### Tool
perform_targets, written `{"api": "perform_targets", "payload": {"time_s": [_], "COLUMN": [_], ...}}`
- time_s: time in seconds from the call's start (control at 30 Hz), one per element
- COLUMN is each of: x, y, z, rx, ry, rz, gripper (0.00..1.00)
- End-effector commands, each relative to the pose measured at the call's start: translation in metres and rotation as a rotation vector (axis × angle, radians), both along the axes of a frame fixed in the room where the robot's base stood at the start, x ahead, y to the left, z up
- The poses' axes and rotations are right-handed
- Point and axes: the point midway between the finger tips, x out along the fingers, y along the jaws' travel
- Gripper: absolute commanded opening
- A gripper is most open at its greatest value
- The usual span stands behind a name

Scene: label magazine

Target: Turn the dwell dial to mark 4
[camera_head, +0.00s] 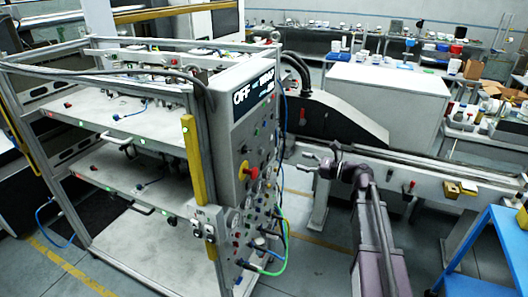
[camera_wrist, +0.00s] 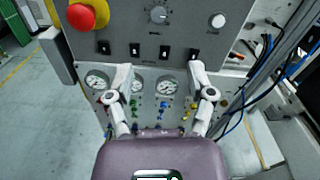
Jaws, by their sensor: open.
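The dwell dial is most likely the round grey knob (camera_wrist: 158,14) with a ring of scale marks, at the top middle of the wrist view. Its marks and pointer are too small to read. My gripper (camera_wrist: 160,72) is open and empty, its two white fingers spread in front of the panel. The knob appears above and between the fingertips, apart from them. In the head view my gripper (camera_head: 308,162) is just right of the control panel (camera_head: 233,130), fingers toward it. I cannot pick out the dial there.
A red mushroom button on a yellow base (camera_wrist: 88,14) sits left of the knob, and a white round button (camera_wrist: 218,20) right. Below are several black switches (camera_wrist: 134,50) and gauges (camera_wrist: 96,80). Blue cables (camera_wrist: 262,75) hang at the right. A blue table (camera_head: 500,235) stands far right.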

Motion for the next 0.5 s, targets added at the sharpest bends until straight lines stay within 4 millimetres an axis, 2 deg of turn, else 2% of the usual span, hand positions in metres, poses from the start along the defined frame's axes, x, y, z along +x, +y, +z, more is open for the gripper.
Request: {"api": "perform_targets", "payload": {"time_s": [0.33, 0.5], "x": [0.0003, 0.0030], "y": [0.0009, 0.0075], "z": [-0.0005, -0.0005], "rx": [-0.003, -0.003], "ry": [-0.001, -0.002], "rz": [0.000, 0.000], "gripper": [0.69, 0.69]}}
